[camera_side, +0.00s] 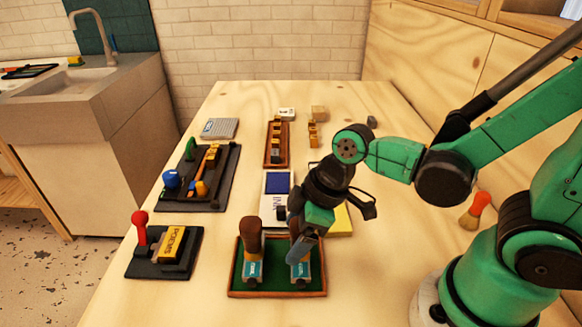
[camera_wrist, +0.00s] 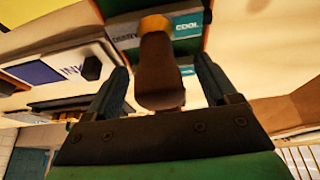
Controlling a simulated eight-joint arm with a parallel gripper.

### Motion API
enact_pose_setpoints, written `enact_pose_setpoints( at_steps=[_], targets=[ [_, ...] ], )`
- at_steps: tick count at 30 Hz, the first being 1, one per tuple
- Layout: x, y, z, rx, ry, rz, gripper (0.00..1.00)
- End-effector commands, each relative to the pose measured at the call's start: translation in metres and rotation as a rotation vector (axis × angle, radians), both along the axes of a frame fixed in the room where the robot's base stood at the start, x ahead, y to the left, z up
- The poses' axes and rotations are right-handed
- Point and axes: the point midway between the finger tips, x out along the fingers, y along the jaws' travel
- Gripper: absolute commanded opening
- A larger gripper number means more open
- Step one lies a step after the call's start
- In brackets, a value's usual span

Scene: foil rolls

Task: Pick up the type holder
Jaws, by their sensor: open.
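A green-lined tray with a wooden rim (camera_side: 236,291) lies at the front of the table. Two brown-handled tools stand upright in it, each over a blue-labelled block; I take these for type holders. The left one (camera_side: 251,237) is clear of my gripper. The right one (camera_side: 296,228) is partly hidden behind my gripper (camera_side: 302,250), which points down into the tray. In the wrist view, a brown handle (camera_wrist: 160,78) with a yellow collar lies between the spread fingers of my gripper (camera_wrist: 160,66). Gaps show beside it. Labels there read "COOL" and seemingly "COUNTRY".
A dark base with a red-knobbed lever and a yellow "POEMS" block (camera_side: 172,244) is left of the tray. Behind are an ink pad (camera_side: 277,184), a dark tool tray (camera_side: 205,204) and a wooden rack (camera_side: 268,160). The table's right side is mostly clear.

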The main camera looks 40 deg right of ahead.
Motion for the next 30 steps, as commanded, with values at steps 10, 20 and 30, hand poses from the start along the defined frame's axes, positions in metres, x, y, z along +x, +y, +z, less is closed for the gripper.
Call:
enact_pose_setpoints(
  at_steps=[10, 20, 30],
  targets=[
    [0.0003, 0.0006, -0.0020, 0.000, 0.000, 0.000, 0.79],
    [0.0003, 0.0006, -0.0019, 0.000, 0.000, -0.001, 0.00],
    [0.0004, 0.0005, -0.0018, 0.000, 0.000, -0.001, 0.00]
  ],
)
